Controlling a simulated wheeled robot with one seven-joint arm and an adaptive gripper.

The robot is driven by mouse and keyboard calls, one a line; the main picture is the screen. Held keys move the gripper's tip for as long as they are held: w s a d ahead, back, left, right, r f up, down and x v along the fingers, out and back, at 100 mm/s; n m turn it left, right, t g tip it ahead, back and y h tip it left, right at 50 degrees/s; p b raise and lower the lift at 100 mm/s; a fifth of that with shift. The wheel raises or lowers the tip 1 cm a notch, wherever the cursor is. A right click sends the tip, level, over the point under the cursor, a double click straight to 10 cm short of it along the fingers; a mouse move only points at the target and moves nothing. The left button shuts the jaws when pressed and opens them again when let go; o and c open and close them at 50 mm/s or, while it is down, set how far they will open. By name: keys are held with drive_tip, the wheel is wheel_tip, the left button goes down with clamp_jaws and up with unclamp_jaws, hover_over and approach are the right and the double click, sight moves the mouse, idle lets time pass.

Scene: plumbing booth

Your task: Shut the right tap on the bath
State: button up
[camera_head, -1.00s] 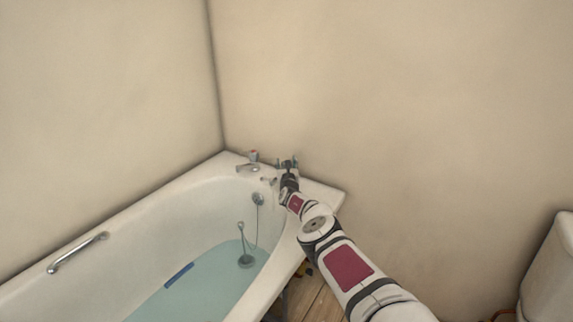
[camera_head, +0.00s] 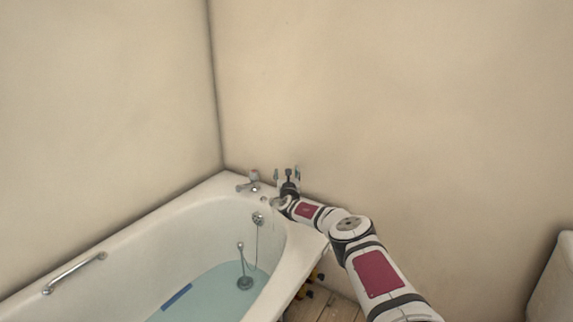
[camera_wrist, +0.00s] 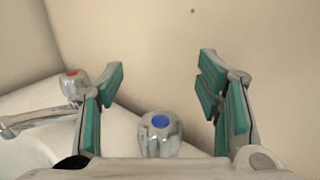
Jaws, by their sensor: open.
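The right tap (camera_wrist: 160,134) shows in the wrist view as a chrome knob with a blue cap, low between my fingers. The left tap (camera_wrist: 72,88) has a red cap and a chrome spout, and stands outside my left finger. It also shows in the head view (camera_head: 252,180) on the bath's corner rim. My gripper (camera_wrist: 163,95) is open, with green-padded fingers to either side of the blue-capped knob and apart from it. In the head view my gripper (camera_head: 287,174) is over the bath's far right corner and hides most of the right tap. The white bath (camera_head: 120,255) holds water.
Beige walls meet behind the bath corner, and the right wall (camera_head: 400,120) is close behind my gripper. A grab rail (camera_head: 73,272) is on the bath's left side. A plug on a chain (camera_head: 244,282) hangs inside. A white fixture (camera_head: 556,285) is at right.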

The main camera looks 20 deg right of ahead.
wheel_tip(320, 180, up, 5)
drive_tip(key=shift+f, duration=0.1)
drive_tip(key=shift+r, duration=0.2)
